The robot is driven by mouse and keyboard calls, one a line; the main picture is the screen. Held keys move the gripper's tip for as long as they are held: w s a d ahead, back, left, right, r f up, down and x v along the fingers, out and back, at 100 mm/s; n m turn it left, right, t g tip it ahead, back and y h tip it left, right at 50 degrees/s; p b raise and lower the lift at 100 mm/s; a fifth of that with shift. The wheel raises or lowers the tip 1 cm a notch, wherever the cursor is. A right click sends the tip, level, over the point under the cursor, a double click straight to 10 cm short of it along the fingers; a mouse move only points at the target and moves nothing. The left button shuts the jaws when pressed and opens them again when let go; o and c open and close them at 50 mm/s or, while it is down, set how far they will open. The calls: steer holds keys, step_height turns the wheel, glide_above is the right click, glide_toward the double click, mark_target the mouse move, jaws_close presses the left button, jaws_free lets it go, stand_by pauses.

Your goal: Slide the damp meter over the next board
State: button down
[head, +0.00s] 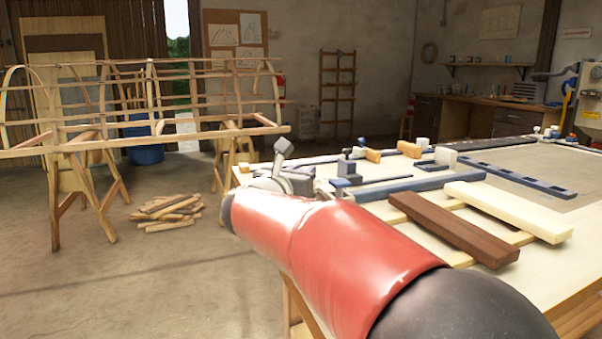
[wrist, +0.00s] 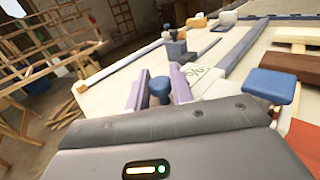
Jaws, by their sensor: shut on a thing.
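My gripper (wrist: 160,86) reaches over the left part of the worktable, with its two grey-purple fingers on either side of a small blue rounded top (wrist: 159,88). I take this to be the damp meter; its lower part is hidden by the gripper housing. In the head view my red arm covers much of the gripper (head: 284,179). A dark brown board (head: 455,228) and a cream board (head: 508,210) lie side by side to the right, across thin pale strips. The brown board also shows at the right of the wrist view (wrist: 299,66).
A blue-topped piece (wrist: 271,85) stands right of the gripper. Blue-grey bars (head: 508,178), small blocks and clamps lie along the table (head: 556,275). A bent-lath frame (head: 150,100) stands on trestles at the left, with wood scraps (head: 168,212) on the floor.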

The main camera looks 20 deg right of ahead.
steer(key=c, duration=1.3)
jaws_free()
steer(key=v, duration=0.7)
steer(key=shift+s+a+b, duration=0.3)
steer(key=shift+a+b, duration=0.05)
